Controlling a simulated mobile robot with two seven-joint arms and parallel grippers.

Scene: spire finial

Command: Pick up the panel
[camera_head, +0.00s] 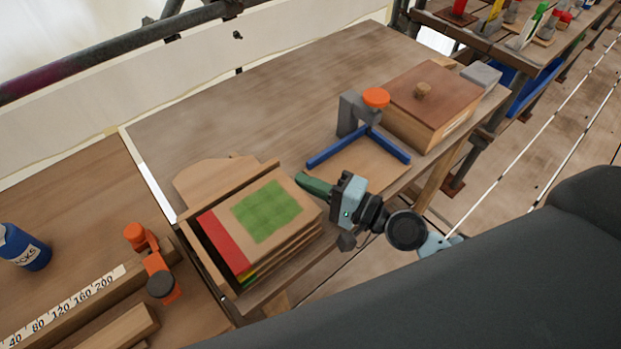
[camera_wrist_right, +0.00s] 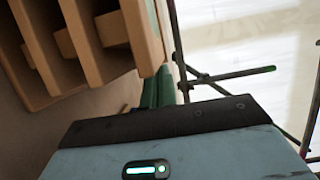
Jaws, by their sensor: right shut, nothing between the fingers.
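A stack of wooden panels sits in a wooden holder (camera_head: 205,258) near the front edge of the table. The top panel (camera_head: 285,195) has a green square on its face and a red band along its left side. My right gripper (camera_head: 308,183) is beside the upper right corner of the stack, with its green fingers shut and nothing held. In the right wrist view, the shut green fingers (camera_wrist_right: 158,90) are right beside the edges of stacked wooden boards (camera_wrist_right: 85,40). I cannot tell whether they touch. My left gripper is not in view.
A blue L-shaped guide (camera_head: 337,147) with an orange-knobbed grey clamp (camera_head: 375,98) stands right of the stack. A lidded wooden box (camera_head: 435,95) is behind it. An orange clamp (camera_head: 157,265) and a blue bottle (camera_head: 22,248) are at left.

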